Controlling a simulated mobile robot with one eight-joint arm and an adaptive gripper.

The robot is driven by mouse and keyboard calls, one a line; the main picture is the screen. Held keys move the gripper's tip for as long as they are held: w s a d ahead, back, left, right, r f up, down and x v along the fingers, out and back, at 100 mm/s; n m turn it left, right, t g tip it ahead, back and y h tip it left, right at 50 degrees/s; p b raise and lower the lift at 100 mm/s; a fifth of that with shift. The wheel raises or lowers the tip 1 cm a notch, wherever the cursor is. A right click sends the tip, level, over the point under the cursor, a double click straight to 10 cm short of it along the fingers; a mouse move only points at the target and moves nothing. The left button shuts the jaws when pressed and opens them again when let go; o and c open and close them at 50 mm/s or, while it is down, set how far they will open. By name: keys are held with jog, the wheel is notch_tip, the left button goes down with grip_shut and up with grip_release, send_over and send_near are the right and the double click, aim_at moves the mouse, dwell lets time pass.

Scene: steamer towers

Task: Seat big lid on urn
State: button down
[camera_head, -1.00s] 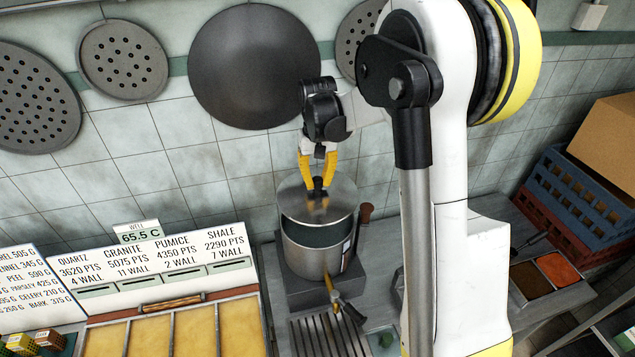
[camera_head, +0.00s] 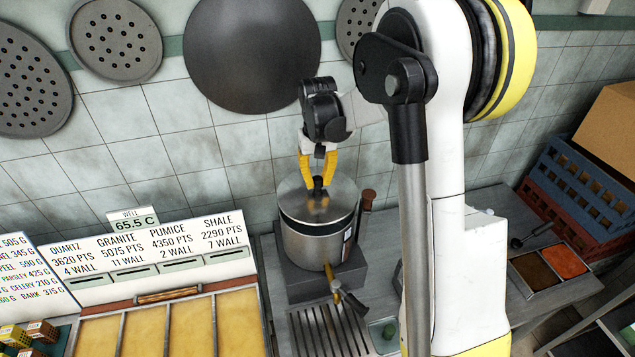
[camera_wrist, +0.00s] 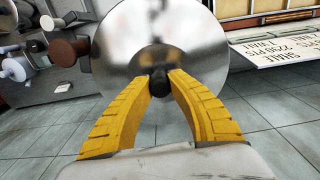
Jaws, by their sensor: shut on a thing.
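The urn (camera_head: 310,246) is a steel cylinder on a dark block, with a brass tap (camera_head: 338,288) at its front. The big lid (camera_head: 292,202) is a shiny steel disc with a black knob, over the urn's mouth. A dark band shows between the lid's front edge and the urn wall, so I cannot tell whether it rests fully on the rim. My gripper (camera_head: 317,184) is above the lid, its yellow fingers shut on the black knob. The wrist view shows the fingers around the knob (camera_wrist: 159,82) and the lid's disc (camera_wrist: 125,40) beyond.
A brown handle (camera_head: 368,198) stands at the urn's right side. A slatted drip tray (camera_head: 325,335) lies in front. A white sign board (camera_head: 150,255) and yellow-filled trays are to the left. Sauce pans (camera_head: 545,268) and crates (camera_head: 585,190) are at right.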

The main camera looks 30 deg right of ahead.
aim_at(317, 193)
jog(key=shift+f, duration=0.1)
dwell(0.3)
jog(key=shift+f+b, duration=1.55)
jog(key=shift+f, duration=0.05)
jog(key=shift+f+b, duration=0.65)
jog(key=shift+f, duration=0.05)
dwell(0.3)
jog(key=c, duration=1.3)
grip_release()
notch_tip(317, 193, up, 12)
jog(key=shift+r, duration=0.1)
